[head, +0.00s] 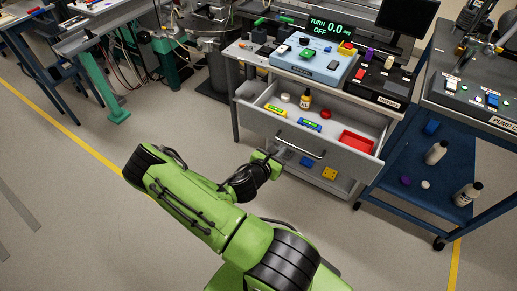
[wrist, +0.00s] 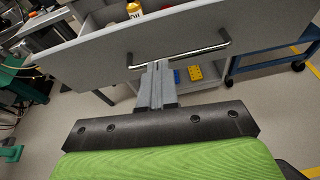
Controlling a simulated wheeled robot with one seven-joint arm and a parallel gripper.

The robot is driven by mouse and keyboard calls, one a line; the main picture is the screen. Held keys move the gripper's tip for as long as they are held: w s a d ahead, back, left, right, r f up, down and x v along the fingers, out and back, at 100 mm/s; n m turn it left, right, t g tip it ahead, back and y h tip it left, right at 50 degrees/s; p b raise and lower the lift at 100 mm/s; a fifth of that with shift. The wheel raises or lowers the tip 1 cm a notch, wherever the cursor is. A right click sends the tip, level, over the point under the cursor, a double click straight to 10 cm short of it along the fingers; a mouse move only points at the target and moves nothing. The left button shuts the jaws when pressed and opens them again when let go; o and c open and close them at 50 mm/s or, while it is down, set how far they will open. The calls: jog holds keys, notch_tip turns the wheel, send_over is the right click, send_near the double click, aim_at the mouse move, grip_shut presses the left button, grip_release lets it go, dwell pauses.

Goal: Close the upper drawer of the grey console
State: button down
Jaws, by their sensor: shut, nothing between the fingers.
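The grey console (head: 241,52) stands at centre right in the head view. Its upper drawer (head: 346,160) is pulled out, with its inside showing. The drawer's bar handle (head: 298,145) is on the front; in the wrist view the handle (wrist: 180,55) crosses above my fingers, and the drawer front (wrist: 95,57) fills much of the top. My gripper (head: 268,156) is just in front of the drawer front, left of the handle's middle. In the wrist view my gripper (wrist: 157,66) is shut and empty, its tips close to the handle's left part. I cannot tell whether they touch.
The drawer holds a yellow-labelled bottle (head: 305,100), a red tray (head: 357,141) and several small items. A yellow block (head: 329,173) lies on the shelf below. A blue cart (head: 405,200) with bottles stands close on the right.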

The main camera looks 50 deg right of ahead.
aim_at(294, 135)
jog(key=shift+n+t, duration=0.3)
jog(key=shift+n, duration=0.3)
jog(key=b+x, duration=0.1)
jog(key=x, duration=0.9)
jog(key=shift+w+f+b, duration=0.2)
jog(key=shift+f+b, duration=0.05)
jog(key=shift+b, duration=0.1)
jog(key=shift+a, duration=0.1)
